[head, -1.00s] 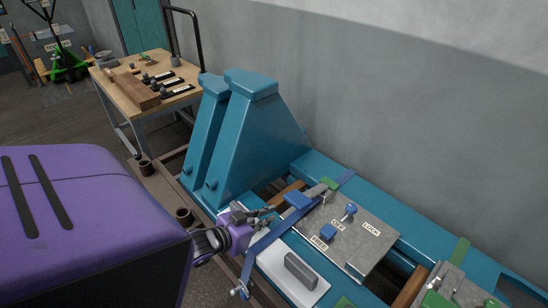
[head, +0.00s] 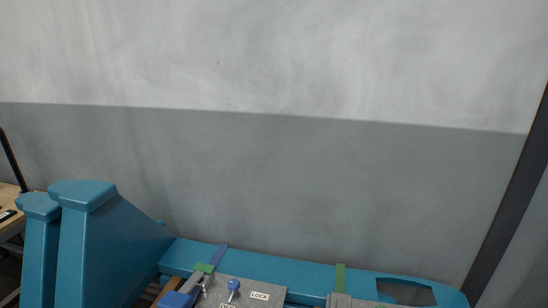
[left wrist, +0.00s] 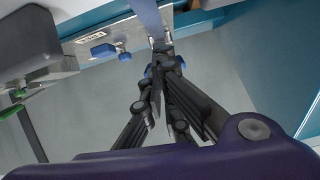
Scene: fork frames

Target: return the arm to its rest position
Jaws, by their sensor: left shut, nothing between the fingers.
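My left gripper (left wrist: 161,70) shows in the left wrist view. Its dark fingers reach up from my purple wrist at the bottom, and they are shut with nothing between them. Their tips lie near a blue strip (left wrist: 147,15) and the edge of a metal plate; I cannot tell whether they touch either. A blue knob (left wrist: 104,51) is just left of the tips. Neither my left gripper nor my right one appears in the head view.
A teal fixture with tall uprights (head: 110,240) stands at the lower left of the head view. A metal plate (head: 270,282) marked LOCK carries a blue knob (head: 234,286). A grey wall (head: 300,180) rises behind. A wooden table (head: 9,192) shows at the left edge.

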